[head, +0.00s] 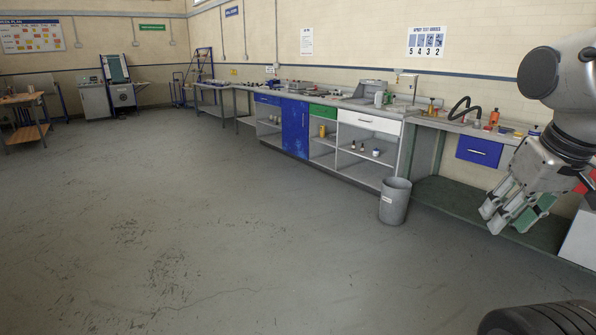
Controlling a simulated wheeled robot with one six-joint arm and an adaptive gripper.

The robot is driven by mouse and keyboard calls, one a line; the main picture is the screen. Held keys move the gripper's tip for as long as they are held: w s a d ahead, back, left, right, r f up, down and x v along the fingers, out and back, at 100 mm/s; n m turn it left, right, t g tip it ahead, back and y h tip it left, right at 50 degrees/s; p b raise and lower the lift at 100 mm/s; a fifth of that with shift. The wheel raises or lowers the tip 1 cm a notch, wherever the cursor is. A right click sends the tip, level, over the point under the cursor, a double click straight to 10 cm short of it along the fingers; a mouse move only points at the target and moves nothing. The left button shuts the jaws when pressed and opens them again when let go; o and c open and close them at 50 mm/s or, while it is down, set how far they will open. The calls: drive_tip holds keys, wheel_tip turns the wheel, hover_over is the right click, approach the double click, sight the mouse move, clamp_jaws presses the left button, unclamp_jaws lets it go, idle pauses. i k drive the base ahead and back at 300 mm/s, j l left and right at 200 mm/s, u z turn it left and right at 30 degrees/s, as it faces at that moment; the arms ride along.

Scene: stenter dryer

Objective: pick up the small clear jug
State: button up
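I cannot make out a small clear jug for certain in the head view; the items on the far worktops are too small to tell apart. My gripper (506,216) hangs at the right edge, pointing down and to the left. Its fingers look spread, with nothing seen between them. It is in the air, in front of the right-hand bench and apart from the worktop.
A long bench (337,99) with small items runs along the wall. A blue cupboard door (295,128) and open shelves are below. A grey bin (394,202) stands before it. A blue drawer (479,150) is at right. The floor (190,210) is clear at left and centre.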

sight(379, 95)
drive_tip(key=i, duration=5.4)
drive_tip(key=i+j+z, duration=0.15)
drive_tip(key=i, duration=0.55)
drive_tip(key=i+j+z, duration=0.15)
drive_tip(key=i, duration=0.55)
drive_tip(key=z, duration=1.25)
